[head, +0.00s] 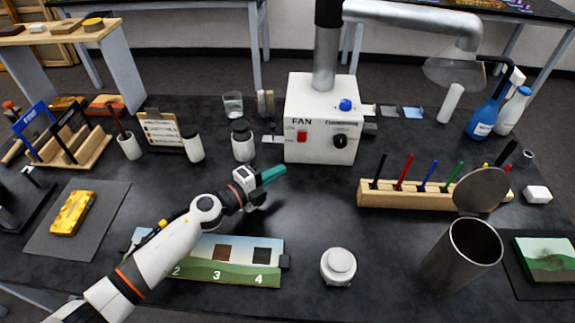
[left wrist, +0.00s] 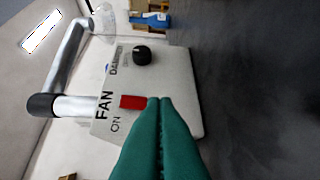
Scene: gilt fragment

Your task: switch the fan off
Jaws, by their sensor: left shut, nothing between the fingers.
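The fan box (head: 322,118) is a white box with a silver duct rising from its top. Its front carries the word FAN, a red switch (head: 303,137) and a black knob (head: 340,141). In the left wrist view the red switch (left wrist: 131,102) sits beside the word ON, with the black knob (left wrist: 142,55) further up. My left gripper (head: 279,173) is shut and empty, its green fingers pointing toward the box just below and left of the switch. In the left wrist view the fingertips (left wrist: 160,100) appear beside the switch; contact and switch position cannot be told.
A blue knob (head: 346,105) sits on the box top. A wooden rack with markers (head: 430,194) stands at right. A white jar (head: 243,140) and glass beaker (head: 233,104) stand left of the box. A numbered board (head: 235,262) and white lidded pot (head: 338,266) lie in front.

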